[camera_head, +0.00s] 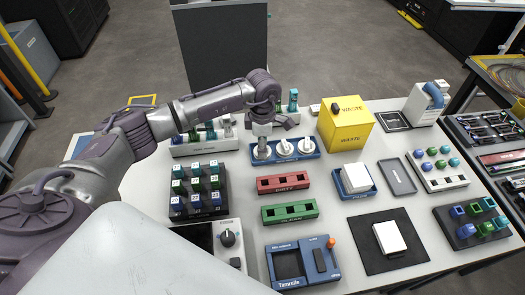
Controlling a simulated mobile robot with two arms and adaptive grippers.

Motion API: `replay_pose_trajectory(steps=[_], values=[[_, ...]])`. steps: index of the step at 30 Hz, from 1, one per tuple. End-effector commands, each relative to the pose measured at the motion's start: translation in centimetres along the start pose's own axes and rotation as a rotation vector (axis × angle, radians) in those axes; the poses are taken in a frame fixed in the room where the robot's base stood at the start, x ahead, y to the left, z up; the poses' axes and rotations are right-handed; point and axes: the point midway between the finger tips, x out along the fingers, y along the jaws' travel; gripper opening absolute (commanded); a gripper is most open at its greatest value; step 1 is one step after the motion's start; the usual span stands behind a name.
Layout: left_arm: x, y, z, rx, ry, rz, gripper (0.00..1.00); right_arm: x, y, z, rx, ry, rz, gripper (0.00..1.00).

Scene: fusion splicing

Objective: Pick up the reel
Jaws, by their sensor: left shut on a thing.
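A blue tray (314,155) near the back middle of the table holds white reels in a row. The middle reel (284,149) and the right reel (306,146) stand free in their places. My left gripper (262,136) points down over the tray's left place and is shut on the left reel (262,152). The gripper and wrist hide part of that reel. I cannot tell whether it still touches the tray. My right gripper is not in view.
A yellow waste box (346,137) stands right of the tray. Red (284,184) and green (289,213) slotted racks lie in front of it. A dark rack of vials (199,190) is to the left, and a blue splicer (302,264) is at the front.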

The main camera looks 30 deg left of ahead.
Motion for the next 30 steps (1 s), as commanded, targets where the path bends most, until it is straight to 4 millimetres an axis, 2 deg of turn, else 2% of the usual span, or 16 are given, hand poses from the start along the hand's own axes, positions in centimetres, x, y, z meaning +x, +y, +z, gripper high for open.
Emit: replay_pose_trajectory(steps=[11, 14, 18, 30], values=[[-0.6, 0.1, 0.0, 0.001, -0.001, 0.002, 0.22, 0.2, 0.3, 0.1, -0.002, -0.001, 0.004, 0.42], [-1.6, 0.1, 0.0, 0.001, -0.002, 0.003, 0.22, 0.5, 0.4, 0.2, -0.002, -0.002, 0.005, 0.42], [-4.0, 0.1, 0.0, 0.000, -0.003, 0.005, 0.22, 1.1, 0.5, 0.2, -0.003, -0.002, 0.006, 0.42], [-9.1, -0.8, 8.8, 0.003, -0.002, 0.002, 0.22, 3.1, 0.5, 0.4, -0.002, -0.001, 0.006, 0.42]])
